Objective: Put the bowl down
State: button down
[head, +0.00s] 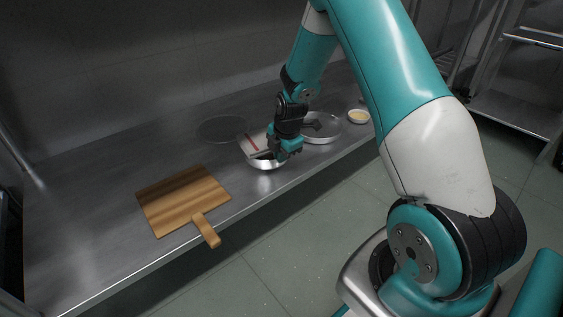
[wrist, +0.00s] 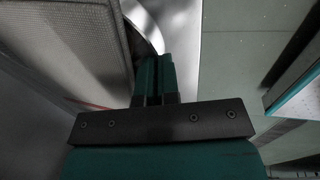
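The shiny metal bowl (head: 265,164) is at the middle of the steel counter, near its front edge, in the head view. My gripper (head: 285,150) is at its right side, pointing down. In the wrist view my fingers (wrist: 155,78) are close together at the bowl's curved bright rim (wrist: 150,22), and they appear shut on it. The bowl looks about level. Its base is very near the counter, and I cannot tell whether it touches. Much of its far side is hidden by my gripper and a pale cloth-like thing.
The pale thing with a red stripe (head: 251,146) is right against or behind the bowl; I cannot tell which. A wooden board (head: 183,196) lies left, its handle overhanging the edge. A dark disc (head: 221,128) lies behind. A round pan (head: 331,131) and small dish (head: 359,117) stand right.

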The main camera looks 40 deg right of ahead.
jog(key=shift+f, duration=0.45)
jog(key=c, duration=1.8)
grip_release()
jog(key=shift+f, duration=0.2)
jog(key=o, duration=0.4)
jog(key=shift+o, duration=0.2)
